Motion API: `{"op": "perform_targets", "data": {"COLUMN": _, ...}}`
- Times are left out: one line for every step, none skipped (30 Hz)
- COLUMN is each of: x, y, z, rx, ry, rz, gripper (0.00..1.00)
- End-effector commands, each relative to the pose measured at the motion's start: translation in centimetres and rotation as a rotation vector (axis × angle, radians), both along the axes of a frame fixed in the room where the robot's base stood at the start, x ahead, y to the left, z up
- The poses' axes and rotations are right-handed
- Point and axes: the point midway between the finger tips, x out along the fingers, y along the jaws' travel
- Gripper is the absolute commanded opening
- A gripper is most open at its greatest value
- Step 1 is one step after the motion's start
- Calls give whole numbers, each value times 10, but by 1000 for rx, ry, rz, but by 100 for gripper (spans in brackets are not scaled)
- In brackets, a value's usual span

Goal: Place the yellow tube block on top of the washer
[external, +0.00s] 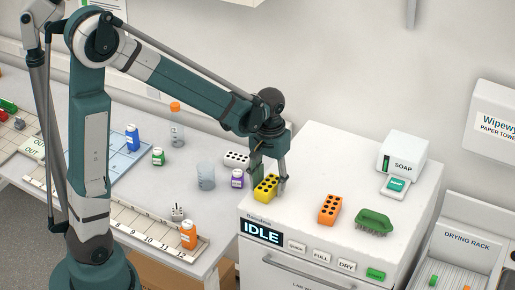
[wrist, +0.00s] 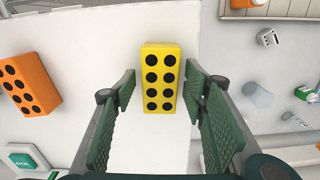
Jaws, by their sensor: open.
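The yellow tube block (external: 265,187) rests on the white top of the washer (external: 310,165), close to its left edge. In the wrist view the yellow block (wrist: 161,78), with two rows of dark holes, lies ahead of and between my fingers. My gripper (external: 268,178) is just above and around the block in the external view. In the wrist view my gripper (wrist: 161,88) is open, with a clear gap between each finger and the block. The washer top (wrist: 110,130) shows beneath the block there.
On the washer top also lie an orange tube block (external: 330,209), a green brush (external: 375,221) and a soap dispenser (external: 404,155). Left of the washer, on the bench, stand a purple-labelled bottle (external: 237,179), a white tube block (external: 236,158) and a beaker (external: 206,176).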

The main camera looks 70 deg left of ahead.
Motion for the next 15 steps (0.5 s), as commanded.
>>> {"op": "perform_targets", "data": {"x": 0, "y": 0, "z": 3, "rx": 0, "ry": 0, "rz": 0, "gripper": 44}}
{"op": "perform_targets", "data": {"x": 0, "y": 0, "z": 5, "rx": 0, "ry": 0, "rz": 0, "gripper": 44}}
{"op": "perform_targets", "data": {"x": 0, "y": 0, "z": 8, "rx": 0, "ry": 0, "rz": 0, "gripper": 44}}
{"op": "perform_targets", "data": {"x": 0, "y": 0, "z": 11, "rx": 0, "ry": 0, "rz": 0, "gripper": 44}}
{"op": "perform_targets", "data": {"x": 0, "y": 0, "z": 14, "rx": 0, "ry": 0, "rz": 0, "gripper": 44}}
{"op": "perform_targets", "data": {"x": 0, "y": 0, "z": 18, "rx": 0, "ry": 0, "rz": 0, "gripper": 44}}
{"op": "perform_targets", "data": {"x": 0, "y": 0, "z": 22, "rx": 0, "ry": 0, "rz": 0, "gripper": 44}}
{"op": "perform_targets", "data": {"x": 0, "y": 0, "z": 25, "rx": 0, "ry": 0, "rz": 0, "gripper": 44}}
{"op": "perform_targets", "data": {"x": 0, "y": 0, "z": 30, "rx": 0, "ry": 0, "rz": 0, "gripper": 44}}
{"op": "perform_targets", "data": {"x": 0, "y": 0, "z": 34, "rx": 0, "ry": 0, "rz": 0, "gripper": 44}}
{"op": "perform_targets", "data": {"x": 0, "y": 0, "z": 38, "rx": 0, "ry": 0, "rz": 0, "gripper": 44}}
{"op": "perform_targets", "data": {"x": 0, "y": 0, "z": 43, "rx": 0, "ry": 0, "rz": 0, "gripper": 44}}
{"op": "perform_targets", "data": {"x": 0, "y": 0, "z": 47, "rx": 0, "ry": 0, "rz": 0, "gripper": 44}}
{"op": "perform_targets", "data": {"x": 0, "y": 0, "z": 51, "rx": 0, "ry": 0, "rz": 0, "gripper": 44}}
{"op": "perform_targets", "data": {"x": -1, "y": 0, "z": 56, "rx": 0, "ry": 0, "rz": 0, "gripper": 44}}
